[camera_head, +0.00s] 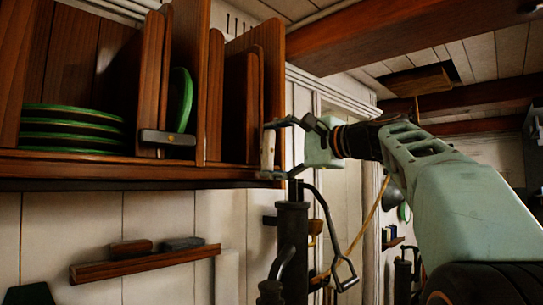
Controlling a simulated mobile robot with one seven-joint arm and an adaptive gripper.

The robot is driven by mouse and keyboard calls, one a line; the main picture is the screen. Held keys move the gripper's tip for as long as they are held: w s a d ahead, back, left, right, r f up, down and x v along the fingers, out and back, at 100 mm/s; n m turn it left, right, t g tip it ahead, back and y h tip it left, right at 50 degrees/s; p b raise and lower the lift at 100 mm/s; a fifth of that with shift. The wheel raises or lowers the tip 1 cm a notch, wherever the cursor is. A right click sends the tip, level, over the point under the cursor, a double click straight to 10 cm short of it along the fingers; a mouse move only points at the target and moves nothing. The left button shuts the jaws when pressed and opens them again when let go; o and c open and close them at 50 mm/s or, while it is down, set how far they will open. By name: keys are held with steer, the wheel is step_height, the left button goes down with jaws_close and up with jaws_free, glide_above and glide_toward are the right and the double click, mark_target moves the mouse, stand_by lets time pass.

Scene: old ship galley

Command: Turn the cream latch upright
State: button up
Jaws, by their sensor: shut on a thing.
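My gripper (274,149) reaches in from the right to the right end of the wooden shelf unit. One finger is above and one is below a small pale, cream piece, which looks like the cream latch (268,148). The gripper is shut on this piece. The latch appears as a short, tall shape beside the shelf's end panel, with its long side close to vertical. The fingertips partly cover its ends, so its exact angle is hard to tell.
A dark latch (167,138) lies level across a slot at the shelf front. Green plates (72,128) are stacked at left, and another green plate (180,98) stands upright. A wooden ledge (145,263) is below. A black pipe (292,245) rises under my gripper.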

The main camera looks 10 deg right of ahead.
steer(key=shift+f+n, duration=0.1)
steer(key=shift+n, duration=0.5)
steer(key=o, duration=1.2)
steer(key=shift+c, duration=0.2)
steer(key=v, duration=1.2)
